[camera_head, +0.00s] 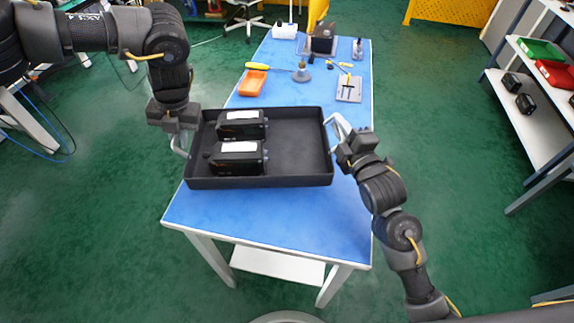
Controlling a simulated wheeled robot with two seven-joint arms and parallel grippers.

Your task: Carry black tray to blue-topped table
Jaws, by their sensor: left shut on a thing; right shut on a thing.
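The black tray (300,178) is over the near part of the blue-topped table (348,220). Its left end sticks out past the table's left edge. I cannot tell whether the tray touches the tabletop. Two black devices with white labels (241,124) (236,158) lie in the tray's left half; its right half is empty. My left gripper (180,142) is shut on the light handle at the tray's left end. My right gripper (343,145) is shut on the light handle at the tray's right end. The fingertips are partly hidden.
Further back on the table are an orange bin (252,83), a screwdriver (262,66), a grey funnel-shaped part (302,73) and a grey plate (349,89). A shelf (535,120) with green and red bins stands at the right. Green floor lies between.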

